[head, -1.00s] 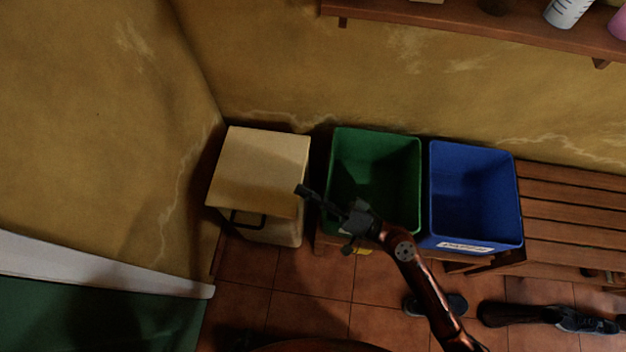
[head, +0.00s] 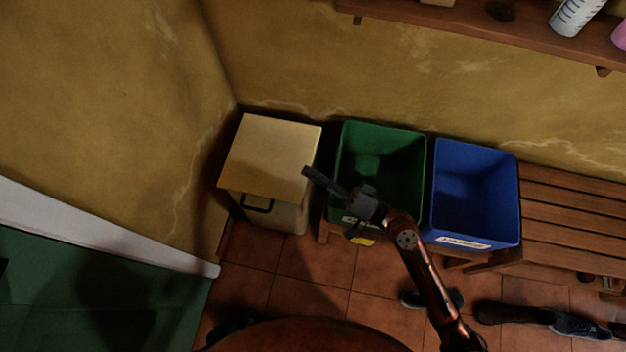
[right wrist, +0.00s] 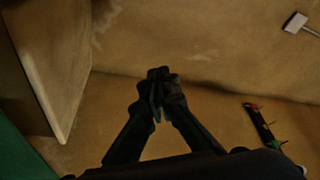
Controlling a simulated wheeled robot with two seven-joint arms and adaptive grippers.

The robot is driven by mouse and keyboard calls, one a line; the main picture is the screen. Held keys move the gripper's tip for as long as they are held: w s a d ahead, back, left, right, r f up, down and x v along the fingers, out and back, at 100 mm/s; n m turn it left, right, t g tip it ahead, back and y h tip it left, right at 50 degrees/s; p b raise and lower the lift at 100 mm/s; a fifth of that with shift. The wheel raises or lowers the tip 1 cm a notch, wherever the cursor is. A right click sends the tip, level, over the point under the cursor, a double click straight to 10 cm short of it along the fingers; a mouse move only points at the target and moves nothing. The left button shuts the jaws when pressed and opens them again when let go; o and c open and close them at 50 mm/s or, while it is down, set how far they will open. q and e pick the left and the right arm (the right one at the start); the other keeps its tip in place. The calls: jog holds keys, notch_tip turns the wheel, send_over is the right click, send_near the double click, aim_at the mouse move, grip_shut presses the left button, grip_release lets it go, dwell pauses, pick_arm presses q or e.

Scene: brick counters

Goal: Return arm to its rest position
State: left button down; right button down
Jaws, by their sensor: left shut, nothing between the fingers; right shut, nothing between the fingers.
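My right arm comes up from the bottom right of the head view. Its dark right gripper (head: 308,173) points to the upper left, over the gap between the beige bin and the green bin. In the right wrist view the right gripper (right wrist: 159,75) has its fingertips together with nothing between them, in front of a yellowish wall. A dark shape low in the head view, beside my rounded base, appears to be my left gripper (head: 234,323). It is shut and holds nothing visible; its details are lost in shadow.
A lidded beige bin (head: 268,155), an open green bin (head: 385,165) and an open blue bin (head: 478,190) stand in a row by the wall. A slatted bench (head: 575,215) continues right. A shelf (head: 500,22) is above. Shoes (head: 580,327) lie on the tiled floor.

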jog(key=s+d+f, duration=0.1)
jog(key=d+f, duration=0.2)
jog(key=d, duration=0.6)
jog(key=shift+s+d+f+b, duration=0.15)
jog(key=shift+s+f+b, duration=0.1)
jog(key=shift+s+b, duration=0.15)
